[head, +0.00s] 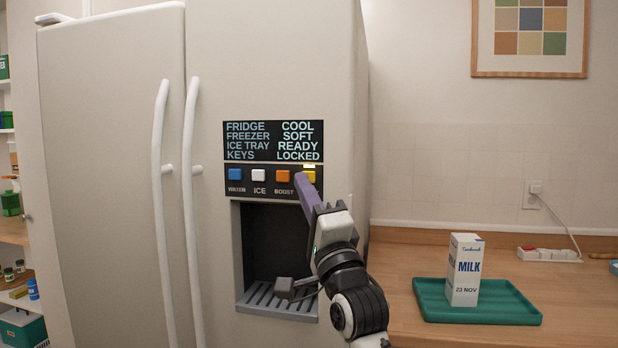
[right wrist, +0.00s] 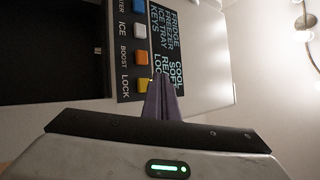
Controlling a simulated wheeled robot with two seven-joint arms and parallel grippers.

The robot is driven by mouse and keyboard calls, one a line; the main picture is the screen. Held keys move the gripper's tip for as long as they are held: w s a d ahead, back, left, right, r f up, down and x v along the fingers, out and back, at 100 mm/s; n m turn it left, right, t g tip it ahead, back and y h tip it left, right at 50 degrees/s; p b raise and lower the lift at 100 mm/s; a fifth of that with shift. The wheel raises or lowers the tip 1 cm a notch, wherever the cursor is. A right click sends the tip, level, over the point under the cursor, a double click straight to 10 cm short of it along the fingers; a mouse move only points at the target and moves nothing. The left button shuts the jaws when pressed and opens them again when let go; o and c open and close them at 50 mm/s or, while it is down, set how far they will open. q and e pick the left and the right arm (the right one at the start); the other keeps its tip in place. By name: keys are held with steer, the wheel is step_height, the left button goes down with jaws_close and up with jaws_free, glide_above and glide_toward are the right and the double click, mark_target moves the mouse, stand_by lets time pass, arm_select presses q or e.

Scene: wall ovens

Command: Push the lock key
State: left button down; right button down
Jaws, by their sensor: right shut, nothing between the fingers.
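The yellow lock key (head: 311,177) is the rightmost in a row of keys on the fridge door's dispenser panel (head: 243,190). A small yellow light is lit just above it. The display (head: 272,141) above reads FRIDGE COOL, FREEZER SOFT, ICE TRAY READY, KEYS LOCKED. My right gripper (head: 300,178) is shut and empty, its purple fingertips at the lock key and covering part of it. My left gripper is not in view.
The blue water key (head: 235,174), white ice key (head: 258,175) and orange boost key (head: 282,177) sit close to the left. The dispenser recess (head: 262,240) is below. A milk carton (head: 464,270) stands on a green tray (head: 500,314) on the counter at right.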

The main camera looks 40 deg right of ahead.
steer(key=s+a, duration=0.3)
steer(key=shift+a, duration=0.25)
stand_by(0.5)
steer(key=a+f+n+g+y, duration=0.2)
steer(key=a+f+n, duration=0.15)
steer(key=f, duration=0.85)
steer(key=a+f+n+g+y, duration=0.25)
steer(key=f+n, duration=0.25)
steer(key=f, duration=0.7)
steer(key=a+f+n+g+y, duration=0.2)
steer(key=a+f+n+g, duration=0.15)
steer(key=f, duration=0.85)
steer(key=s+a+f+n+g, duration=0.2)
steer(key=s+f+n, duration=0.1)
steer(key=s+f, duration=0.5)
steer(key=s+a+f+n+g+y, duration=0.1)
steer(key=s+a+f+n+g, duration=0.1)
steer(key=s+f, duration=0.6)
steer(key=s+a+f+n+g+y, duration=0.1)
steer(key=s+a+f+n+g, duration=0.1)
steer(key=s+f, duration=0.6)
step_height(320, 180, down, 3)
steer(key=shift+s+a+n+g, duration=0.25)
steer(key=shift+a+n+g, duration=0.25)
steer(key=shift+n, duration=0.6)
